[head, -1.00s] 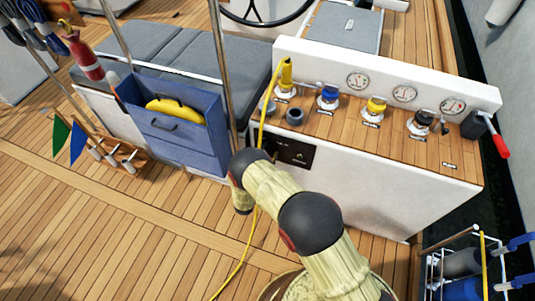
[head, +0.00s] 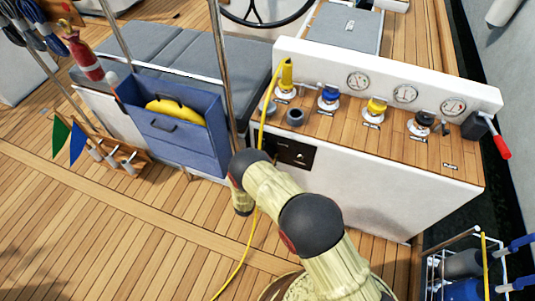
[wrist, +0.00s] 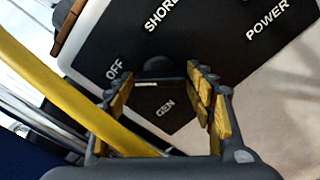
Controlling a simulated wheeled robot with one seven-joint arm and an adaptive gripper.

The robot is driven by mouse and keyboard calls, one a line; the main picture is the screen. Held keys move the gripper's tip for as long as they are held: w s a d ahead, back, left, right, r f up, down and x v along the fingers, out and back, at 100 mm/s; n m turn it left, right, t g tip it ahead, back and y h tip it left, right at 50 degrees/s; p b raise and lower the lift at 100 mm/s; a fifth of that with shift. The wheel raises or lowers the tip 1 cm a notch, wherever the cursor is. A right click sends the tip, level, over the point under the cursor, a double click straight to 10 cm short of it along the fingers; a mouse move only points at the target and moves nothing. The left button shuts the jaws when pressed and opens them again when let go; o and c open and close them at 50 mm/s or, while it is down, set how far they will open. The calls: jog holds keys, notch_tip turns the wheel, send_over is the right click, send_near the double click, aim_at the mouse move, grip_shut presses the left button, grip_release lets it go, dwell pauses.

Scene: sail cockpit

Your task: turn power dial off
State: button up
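The black power panel (head: 297,152) is on the front of the white console, low at its left end. The wrist view shows it close up, with the labels OFF, SHORE, GEN and POWER (wrist: 267,20). A dark rounded knob (wrist: 160,66), seemingly the dial, lies between my fingertips near the OFF label. Which label it points at is unclear. My gripper (wrist: 160,74) has its two yellow-padded fingers apart, one on each side of the knob. I cannot tell whether they touch it. In the head view my arm hides the gripper.
A yellow cable (head: 252,232) hangs from the console past the panel and crosses close to the left finger in the wrist view (wrist: 75,100). A blue box (head: 178,140) and a metal pole stand left of the panel.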

jog(key=shift+o, duration=0.9)
jog(key=v, duration=1.2)
